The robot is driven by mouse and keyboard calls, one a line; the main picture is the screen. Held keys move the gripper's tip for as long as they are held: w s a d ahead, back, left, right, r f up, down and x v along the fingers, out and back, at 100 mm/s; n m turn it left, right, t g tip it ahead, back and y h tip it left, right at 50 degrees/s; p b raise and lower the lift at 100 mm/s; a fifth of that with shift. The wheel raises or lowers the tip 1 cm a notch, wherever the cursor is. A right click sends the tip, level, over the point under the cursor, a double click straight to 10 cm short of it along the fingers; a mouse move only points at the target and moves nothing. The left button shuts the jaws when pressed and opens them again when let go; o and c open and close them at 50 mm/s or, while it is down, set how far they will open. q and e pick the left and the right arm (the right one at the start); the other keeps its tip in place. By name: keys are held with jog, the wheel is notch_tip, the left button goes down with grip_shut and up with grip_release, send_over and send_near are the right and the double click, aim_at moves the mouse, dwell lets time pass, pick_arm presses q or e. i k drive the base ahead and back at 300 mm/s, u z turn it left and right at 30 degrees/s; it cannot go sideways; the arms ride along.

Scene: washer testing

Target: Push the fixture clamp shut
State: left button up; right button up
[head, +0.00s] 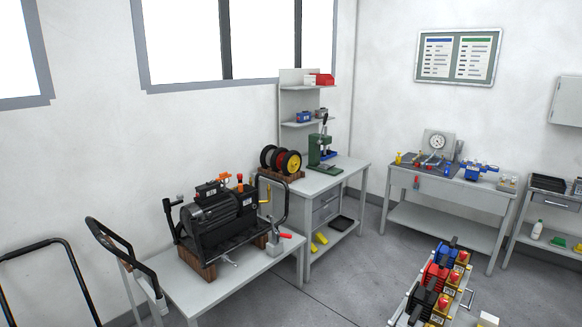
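Neither of my grippers shows in the head view. I cannot tell for certain which thing is the fixture clamp. A small grey device with a red-tipped lever (279,240) stands at the right end of the left bench, beside a black pressure-washer-like machine (215,218). Another fixture with a round dial (437,143) and small red-handled parts in front of it stands on the back right bench (450,188). At this distance I cannot tell whether any clamp is open or shut.
A green press (321,152) and several wheels (281,160) are on the middle bench. A blue vise (479,171) sits on the back right bench. A cart (398,318) with red, blue and black units is at lower right. Bare floor (350,265) lies between benches and cart.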

aim_at(281, 235)
jog(key=u, duration=0.2)
jog(key=i, duration=2.75)
jog(key=u, duration=0.05)
